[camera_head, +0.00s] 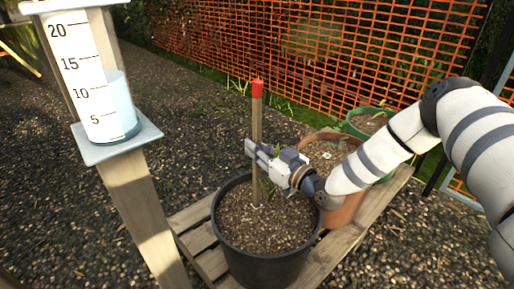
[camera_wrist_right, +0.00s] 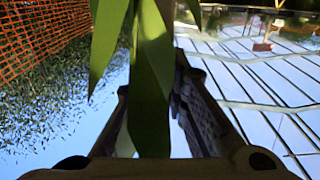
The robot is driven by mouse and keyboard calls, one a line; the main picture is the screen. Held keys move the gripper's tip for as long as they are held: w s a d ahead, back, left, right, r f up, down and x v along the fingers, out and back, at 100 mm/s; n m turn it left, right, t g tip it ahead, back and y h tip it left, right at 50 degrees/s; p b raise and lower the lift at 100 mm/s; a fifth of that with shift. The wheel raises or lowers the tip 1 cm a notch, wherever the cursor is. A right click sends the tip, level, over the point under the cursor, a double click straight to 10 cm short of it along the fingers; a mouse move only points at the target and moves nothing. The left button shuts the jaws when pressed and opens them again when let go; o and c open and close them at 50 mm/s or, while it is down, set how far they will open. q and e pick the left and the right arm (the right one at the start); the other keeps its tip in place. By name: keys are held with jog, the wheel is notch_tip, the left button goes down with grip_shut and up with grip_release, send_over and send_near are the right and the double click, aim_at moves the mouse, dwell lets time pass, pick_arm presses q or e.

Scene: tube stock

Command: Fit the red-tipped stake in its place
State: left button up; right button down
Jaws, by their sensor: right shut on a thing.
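The red-tipped stake (camera_head: 257,117) is a thin wooden stick with a red top. It stands about upright over the black pot (camera_head: 268,264), its lower end meeting the soil (camera_head: 238,222) near the middle; I cannot tell how deep it goes. My right gripper (camera_head: 259,153) reaches in from the right and is shut on the stake around mid-height, above the pot's rim. In the right wrist view, green leaves (camera_wrist_right: 150,85) hang in front of the fingers (camera_wrist_right: 158,110) and hide much of the grasp. My left gripper is not in view.
A terracotta pot (camera_head: 345,213) and a green pot (camera_head: 356,122) stand behind on the wooden pallet (camera_head: 197,238). A rain gauge (camera_head: 88,85) on a wooden post (camera_head: 140,205) rises at left. An orange mesh fence (camera_head: 330,50) runs behind. Gravel around the pallet is clear.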

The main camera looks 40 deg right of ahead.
notch_tip(320, 180, down, 3)
jog(key=shift+f+b, duration=0.1)
jog(key=shift+b, duration=0.7)
jog(key=c, duration=1.5)
grip_release()
jog(key=s, duration=0.8)
jog(key=s+d, duration=0.1)
jog(key=s, duration=0.3)
